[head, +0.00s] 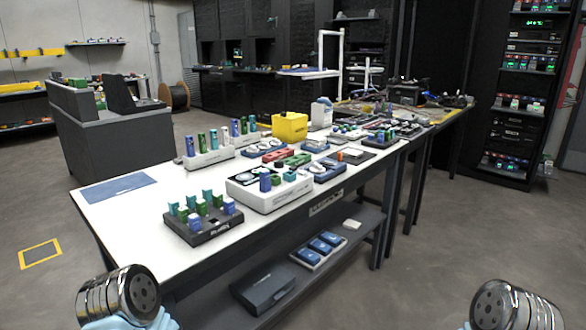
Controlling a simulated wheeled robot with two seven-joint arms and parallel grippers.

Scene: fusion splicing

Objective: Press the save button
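I cannot make out a button marked save at this size. A white box-shaped device (269,201) sits near the front edge of the long white table. It has a dark round part and green and blue pieces on top, and their details are too small to read. Metallic parts of my two arms show at the bottom left and bottom right corners, well apart from the table's devices. No fingers of either gripper are visible.
The white table (131,218) also carries a dark rack (203,231) of blue and green pieces, a blue mat (118,187) and a yellow bin (289,127). A lower shelf holds a dark case (263,290) and a tray of blue items. The floor to the right is clear.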

